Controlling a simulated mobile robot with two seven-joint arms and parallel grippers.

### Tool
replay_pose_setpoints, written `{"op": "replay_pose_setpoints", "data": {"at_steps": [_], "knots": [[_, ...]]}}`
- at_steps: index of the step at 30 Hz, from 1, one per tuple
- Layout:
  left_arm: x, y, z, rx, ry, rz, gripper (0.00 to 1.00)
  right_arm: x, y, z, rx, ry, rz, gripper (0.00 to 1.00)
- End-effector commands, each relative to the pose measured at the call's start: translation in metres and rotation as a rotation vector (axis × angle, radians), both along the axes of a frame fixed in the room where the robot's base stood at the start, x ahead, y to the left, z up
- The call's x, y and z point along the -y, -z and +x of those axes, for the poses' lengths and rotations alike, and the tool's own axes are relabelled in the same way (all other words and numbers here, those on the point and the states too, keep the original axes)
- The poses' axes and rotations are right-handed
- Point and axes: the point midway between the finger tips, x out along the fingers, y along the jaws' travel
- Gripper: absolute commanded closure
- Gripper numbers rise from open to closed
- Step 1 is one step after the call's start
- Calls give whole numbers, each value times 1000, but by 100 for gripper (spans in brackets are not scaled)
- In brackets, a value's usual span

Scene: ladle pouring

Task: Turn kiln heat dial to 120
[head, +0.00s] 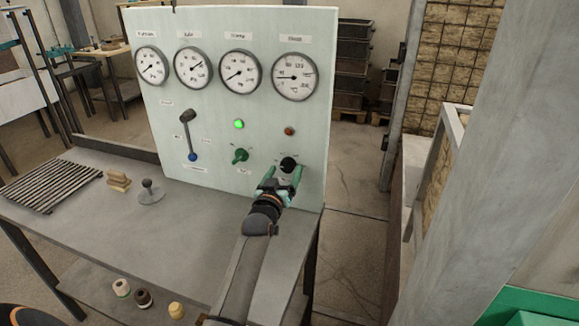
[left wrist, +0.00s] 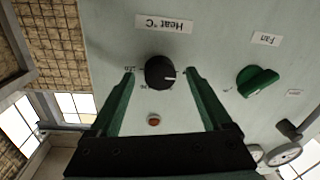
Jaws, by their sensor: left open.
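The kiln heat dial is a round black knob (head: 289,163) low on the right of the pale green panel (head: 220,115). In the left wrist view the dial (left wrist: 160,72) appears under an upside-down "Heat °C" label (left wrist: 164,24), and its white mark points right in that picture. My left gripper (head: 284,170) is open in front of the dial. In the left wrist view its green fingers (left wrist: 160,75) stand on either side of the knob, with gaps visible. I cannot tell how deep they reach around it. My right gripper is not in view.
A green fan knob (head: 240,155), a lever with a blue end (head: 188,136) and a red lamp (head: 289,131) are nearby. A green lamp (head: 239,124) is lit. Several gauges line the panel top.

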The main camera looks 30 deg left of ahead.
Motion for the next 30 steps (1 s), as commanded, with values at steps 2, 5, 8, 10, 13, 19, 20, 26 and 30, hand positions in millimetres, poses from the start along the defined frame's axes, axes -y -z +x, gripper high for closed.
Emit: {"op": "replay_pose_setpoints", "data": {"at_steps": [2, 5, 8, 10, 13, 19, 20, 26, 30], "knots": [[0, 0, 0, 0, -1, 0, 18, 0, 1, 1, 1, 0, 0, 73], [0, 0, 0, 0, -1, 0, 18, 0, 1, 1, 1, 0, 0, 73], [0, 0, 0, 0, -1, 0, 18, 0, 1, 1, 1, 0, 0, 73], [0, 0, 0, 0, -1, 0, 18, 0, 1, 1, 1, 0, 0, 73], [0, 0, 0, 0, -1, 0, 23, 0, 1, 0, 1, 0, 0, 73], [0, 0, 0, 0, -1, 0, 46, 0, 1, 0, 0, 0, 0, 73], [0, 0, 0, 0, -1, 1, 49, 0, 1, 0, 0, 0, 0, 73], [0, 0, 0, 0, -1, 1, 72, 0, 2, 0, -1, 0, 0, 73], [0, 0, 0, 0, -1, 1, 87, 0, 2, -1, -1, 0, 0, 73]]}}
